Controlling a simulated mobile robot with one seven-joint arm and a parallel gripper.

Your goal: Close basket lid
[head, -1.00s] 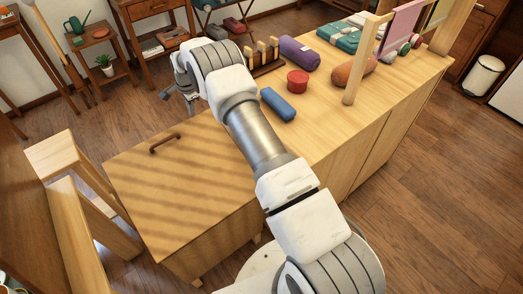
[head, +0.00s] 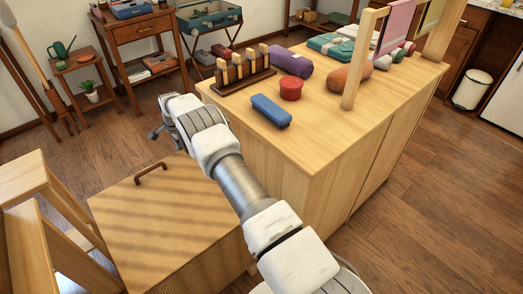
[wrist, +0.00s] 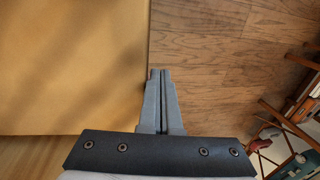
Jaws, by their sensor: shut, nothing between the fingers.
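The wooden basket, a box with a striped-looking tan lid (head: 165,220), stands at the lower left in the head view. Its lid looks flat over the box, with a dark brown handle (head: 151,173) near its far left edge. I cannot tell whether a small gap is left under it. My gripper (head: 154,133) is beyond the lid's far edge, near the handle side. In the wrist view my gripper (wrist: 160,72) is shut and empty, beside the straight edge of a tan surface (wrist: 75,70) that looks like the lid. Contact cannot be told.
A wooden frame (head: 30,205) stands close on the left. Wood floor (head: 120,125) is clear beyond the basket.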

